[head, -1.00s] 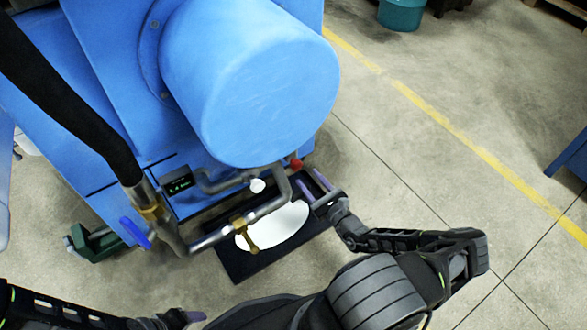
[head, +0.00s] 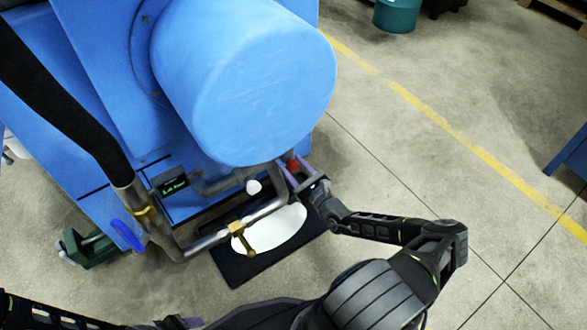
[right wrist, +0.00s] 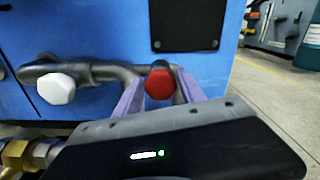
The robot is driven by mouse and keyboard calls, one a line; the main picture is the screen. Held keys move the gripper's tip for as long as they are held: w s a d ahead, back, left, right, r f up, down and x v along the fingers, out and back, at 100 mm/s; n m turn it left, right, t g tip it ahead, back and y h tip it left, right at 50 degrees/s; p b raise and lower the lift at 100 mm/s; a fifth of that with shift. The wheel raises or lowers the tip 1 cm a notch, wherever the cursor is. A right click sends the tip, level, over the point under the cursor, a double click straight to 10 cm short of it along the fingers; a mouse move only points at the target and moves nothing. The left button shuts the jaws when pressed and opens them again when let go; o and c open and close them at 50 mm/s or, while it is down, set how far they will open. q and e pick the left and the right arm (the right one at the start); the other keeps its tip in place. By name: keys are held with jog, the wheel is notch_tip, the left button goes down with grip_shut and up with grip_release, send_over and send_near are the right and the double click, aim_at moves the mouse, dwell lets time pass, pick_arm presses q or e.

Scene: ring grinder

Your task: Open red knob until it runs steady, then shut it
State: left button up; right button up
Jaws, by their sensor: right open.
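The red knob (head: 292,165) sits on the pipe at the lower front of the blue machine; it also shows in the right wrist view (right wrist: 159,84). My right gripper (head: 286,171) is open at the knob. In the right wrist view its two purple fingers (right wrist: 160,95) stand on either side of the red knob, and whether they touch it cannot be told. A small display (head: 173,184) with green text sits on the machine; its reading is too small to make out. My left gripper (head: 180,322) is at the bottom edge, its fingers mostly hidden.
A white knob (head: 254,187) is left of the red one, also in the right wrist view (right wrist: 57,88). A brass valve (head: 242,238) and a blue lever (head: 127,236) are on the pipes. A black mat (head: 240,270) with a white puddle lies below.

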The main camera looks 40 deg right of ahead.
jog(key=shift+w, duration=0.1)
jog(key=shift+c, duration=0.6)
grip_shut()
